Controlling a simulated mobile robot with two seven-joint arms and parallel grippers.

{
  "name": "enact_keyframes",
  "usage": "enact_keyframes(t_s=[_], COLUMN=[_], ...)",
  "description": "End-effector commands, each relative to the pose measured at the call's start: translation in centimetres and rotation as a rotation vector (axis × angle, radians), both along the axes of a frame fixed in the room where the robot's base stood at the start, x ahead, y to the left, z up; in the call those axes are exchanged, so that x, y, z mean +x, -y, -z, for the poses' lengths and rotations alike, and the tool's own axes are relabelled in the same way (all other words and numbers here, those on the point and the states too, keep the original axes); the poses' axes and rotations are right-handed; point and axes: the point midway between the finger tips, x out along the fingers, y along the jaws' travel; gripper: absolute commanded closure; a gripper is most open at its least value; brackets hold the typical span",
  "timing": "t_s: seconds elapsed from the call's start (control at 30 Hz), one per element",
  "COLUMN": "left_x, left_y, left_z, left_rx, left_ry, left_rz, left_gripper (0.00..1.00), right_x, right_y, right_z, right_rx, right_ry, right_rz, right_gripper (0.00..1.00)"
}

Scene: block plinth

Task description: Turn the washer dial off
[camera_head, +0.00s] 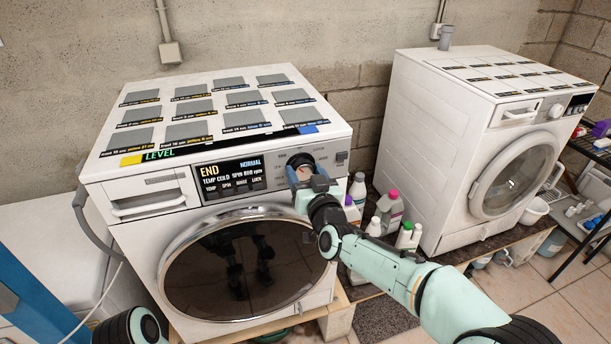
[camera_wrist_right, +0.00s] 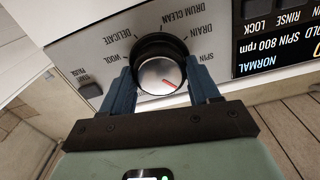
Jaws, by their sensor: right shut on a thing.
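The washer (camera_head: 150,220) stands at the left, its display panel (camera_head: 229,175) reading END and NORMAL. The dial (camera_head: 299,160) is at the right of that panel, mostly covered by my right gripper (camera_head: 302,174). In the right wrist view the dial (camera_wrist_right: 160,75) is black with a silver face and a red mark pointing to the right. The blue fingers of my right gripper (camera_wrist_right: 160,92) are on either side of it, shut on it. Labels around it read WOOL, DELICATE, DRUM CLEAN, DRAIN and SPIN, upside down. My left gripper does not show.
A second white machine (camera_head: 435,150) stands at the right. Several bottles (camera_head: 390,207) stand between the two machines, close to my right forearm. A shelf rack (camera_head: 590,215) is at the far right. Tiled floor (camera_head: 520,290) is open at the lower right.

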Motion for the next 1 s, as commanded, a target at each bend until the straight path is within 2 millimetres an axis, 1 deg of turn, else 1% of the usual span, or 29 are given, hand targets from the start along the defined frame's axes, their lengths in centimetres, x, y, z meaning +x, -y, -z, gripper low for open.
enact_keyframes(t_s=[0.03,0.17,0.5,0.8,1.0], left_x=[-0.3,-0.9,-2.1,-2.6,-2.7], left_y=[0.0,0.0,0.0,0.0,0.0], left_z=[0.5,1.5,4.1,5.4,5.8], left_rx=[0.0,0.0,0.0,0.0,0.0], left_ry=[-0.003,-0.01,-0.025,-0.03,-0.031], left_rz=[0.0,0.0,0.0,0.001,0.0], left_gripper=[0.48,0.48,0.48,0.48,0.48], right_x=[0.0,0.0,0.0,0.0,0.0], right_y=[0.1,0.1,0.1,0.1,0.0], right_z=[0.2,0.3,0.3,0.2,0.1], right_rx=[0.021,0.095,0.355,0.532,0.597], right_ry=[-0.006,-0.03,-0.112,-0.174,-0.195], right_rz=[0.001,0.001,0.001,0.001,0.0], right_gripper=[0.7,0.7,0.7,0.7,0.7])
